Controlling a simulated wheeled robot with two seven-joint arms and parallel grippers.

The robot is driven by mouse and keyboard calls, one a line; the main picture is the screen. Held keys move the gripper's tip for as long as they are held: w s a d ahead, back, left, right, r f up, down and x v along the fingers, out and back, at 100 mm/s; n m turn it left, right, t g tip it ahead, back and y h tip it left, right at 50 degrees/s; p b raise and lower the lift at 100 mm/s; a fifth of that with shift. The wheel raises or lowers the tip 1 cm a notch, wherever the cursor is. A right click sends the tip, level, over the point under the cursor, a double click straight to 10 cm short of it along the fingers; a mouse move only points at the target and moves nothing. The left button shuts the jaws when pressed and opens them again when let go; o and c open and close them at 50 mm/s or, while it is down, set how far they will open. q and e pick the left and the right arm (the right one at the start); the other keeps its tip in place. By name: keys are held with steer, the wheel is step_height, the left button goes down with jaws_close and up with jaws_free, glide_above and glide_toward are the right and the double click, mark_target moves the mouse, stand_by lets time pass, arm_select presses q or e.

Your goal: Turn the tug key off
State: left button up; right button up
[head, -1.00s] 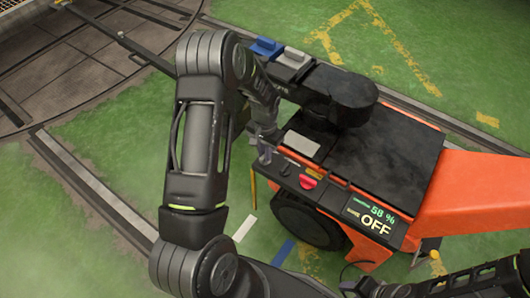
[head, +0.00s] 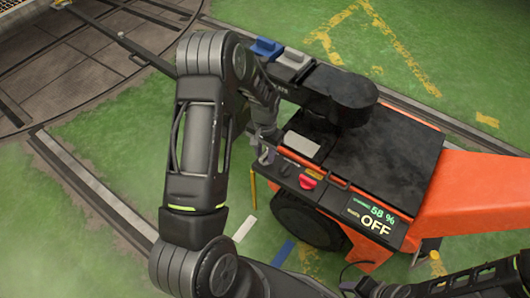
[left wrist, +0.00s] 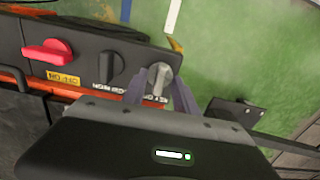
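The tug key (left wrist: 158,78) is a grey knob at the end of the dark control panel (left wrist: 92,60), by a "KEY" label. My left gripper (left wrist: 161,84) has one finger on each side of it in the left wrist view. The fingers are apart, and narrow gaps seem to show beside the knob; contact is unclear. In the head view my left gripper (head: 265,155) is at the panel's left end and hides the key. The orange tug's display (head: 372,219) reads 58 % and OFF. My right gripper is out of view.
A black rotary knob (left wrist: 110,67) and a red knob (left wrist: 47,52) sit along the same panel. The red knob also shows in the head view (head: 307,182). The tug's flat black deck (head: 385,145) lies behind. Green floor is open left of the tug.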

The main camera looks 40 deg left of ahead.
mark_target(265, 155)
arm_select(q)
step_height(265, 155, up, 8)
steer(key=shift+f+p, duration=0.1)
steer(key=shift+p, duration=0.65)
